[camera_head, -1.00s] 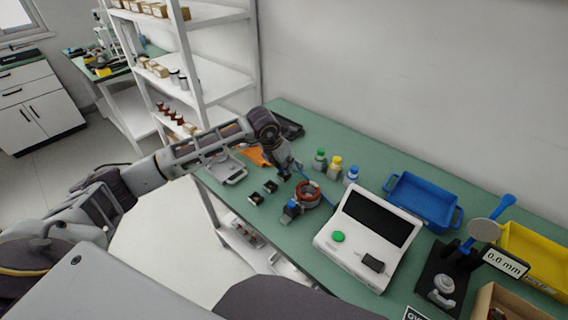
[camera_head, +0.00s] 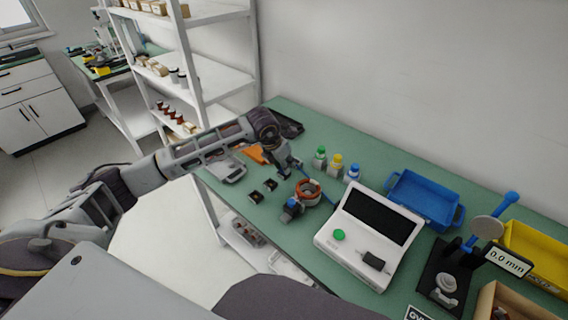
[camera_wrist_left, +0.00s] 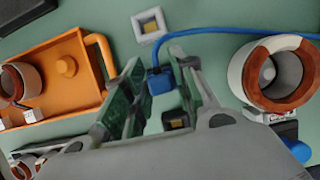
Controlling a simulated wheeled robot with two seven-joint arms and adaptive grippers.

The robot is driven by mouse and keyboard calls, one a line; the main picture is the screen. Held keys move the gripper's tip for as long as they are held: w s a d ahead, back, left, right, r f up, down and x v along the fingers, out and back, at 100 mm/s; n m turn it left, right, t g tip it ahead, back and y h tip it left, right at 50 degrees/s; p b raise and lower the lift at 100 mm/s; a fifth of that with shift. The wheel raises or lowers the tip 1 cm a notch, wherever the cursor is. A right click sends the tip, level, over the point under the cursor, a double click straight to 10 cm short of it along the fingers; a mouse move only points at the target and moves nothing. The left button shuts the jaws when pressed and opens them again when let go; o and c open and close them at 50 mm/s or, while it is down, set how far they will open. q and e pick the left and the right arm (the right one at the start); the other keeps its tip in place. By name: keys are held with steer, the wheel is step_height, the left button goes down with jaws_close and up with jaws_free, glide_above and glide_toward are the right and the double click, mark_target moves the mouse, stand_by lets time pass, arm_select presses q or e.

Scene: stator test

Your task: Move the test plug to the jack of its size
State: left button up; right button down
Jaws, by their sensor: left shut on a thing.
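My left gripper (camera_head: 287,167) is above the green bench, left of the copper-wound stator (camera_head: 308,190). In the left wrist view its fingers (camera_wrist_left: 160,74) are shut on the blue test plug (camera_wrist_left: 160,83). A blue cable (camera_wrist_left: 215,32) runs from the plug to the right, past the stator (camera_wrist_left: 275,72). A pale square jack (camera_wrist_left: 150,25) with a gold centre lies beyond the fingertips. A dark jack (camera_wrist_left: 176,121) with a gold centre shows between the fingers, partly hidden. Two dark square blocks (camera_head: 256,197) (camera_head: 270,185) sit on the bench in the head view. My right gripper is not visible.
A white tester (camera_head: 368,232) with a dark screen stands right of the stator. An orange tray (camera_wrist_left: 72,88) with a copper-wound part lies left in the wrist view.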

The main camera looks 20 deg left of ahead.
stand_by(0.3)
arm_select(q)
steer(key=o, duration=1)
steer(key=shift+c, duration=0.2)
steer(key=v, duration=1.2)
steer(key=shift+a, duration=0.1)
